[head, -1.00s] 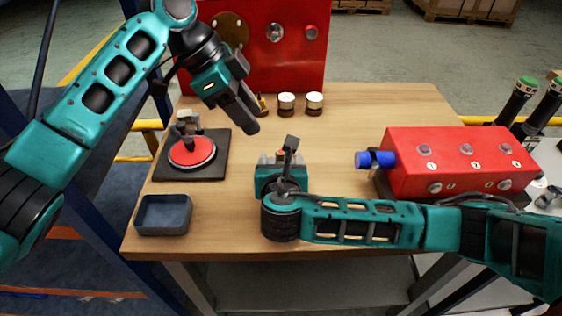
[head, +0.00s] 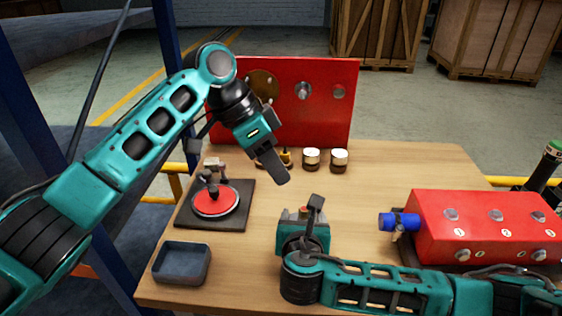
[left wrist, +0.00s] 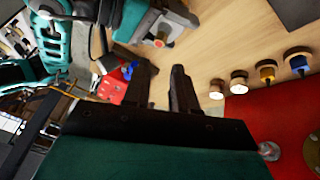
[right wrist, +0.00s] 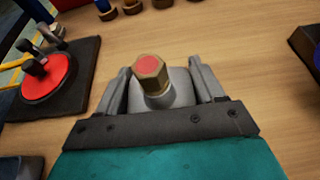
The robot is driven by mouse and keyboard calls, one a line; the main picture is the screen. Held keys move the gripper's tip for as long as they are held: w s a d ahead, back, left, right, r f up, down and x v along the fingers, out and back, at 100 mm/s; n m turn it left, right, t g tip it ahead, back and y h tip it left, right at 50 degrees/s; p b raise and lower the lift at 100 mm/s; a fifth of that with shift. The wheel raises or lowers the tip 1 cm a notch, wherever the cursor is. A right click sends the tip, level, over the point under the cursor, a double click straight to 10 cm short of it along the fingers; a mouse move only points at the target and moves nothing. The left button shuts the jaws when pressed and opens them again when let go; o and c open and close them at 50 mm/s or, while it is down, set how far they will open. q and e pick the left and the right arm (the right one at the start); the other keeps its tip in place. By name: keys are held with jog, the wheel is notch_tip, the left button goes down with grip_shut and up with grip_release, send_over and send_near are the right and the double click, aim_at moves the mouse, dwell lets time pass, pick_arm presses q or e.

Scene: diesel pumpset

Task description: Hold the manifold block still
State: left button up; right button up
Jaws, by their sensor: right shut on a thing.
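The grey manifold block (right wrist: 178,95) with a red-topped brass hex fitting (right wrist: 151,72) is between the fingers of my right gripper (right wrist: 160,84) in the right wrist view. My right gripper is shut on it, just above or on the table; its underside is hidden. In the head view my right gripper (head: 306,214) covers most of the block, and only a bit of red and grey shows. In the left wrist view the block's fitting (left wrist: 159,42) shows beyond my left fingers. My left gripper (head: 273,168) is open and empty above the table, apart from the block (left wrist: 161,88).
A red panel (head: 325,100) stands at the back, with small round fittings (head: 311,158) before it. A red disc on a black base (head: 216,203) and a grey tray (head: 182,263) are at left. A red box with a blue knob (head: 470,225) is at right.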

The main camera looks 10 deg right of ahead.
aim_at(301, 208)
pick_arm(q)
jog(key=d+f+n, duration=0.1)
jog(key=f+n, duration=0.2)
jog(key=n, duration=0.7)
jog(key=s+d+f+n, duration=0.1)
jog(key=d+f+n, duration=0.1)
jog(key=n, duration=0.8)
jog(key=d+f+n+y, duration=0.1)
jog(key=d+f+n, duration=0.1)
jog(key=n, duration=0.9)
jog(key=shift+s+f, duration=0.2)
jog(key=shift+f, duration=0.7)
jog(key=shift+a, duration=0.1)
jog(key=shift+c, duration=0.2)
grip_shut()
jog(key=shift+o, duration=1.5)
grip_release()
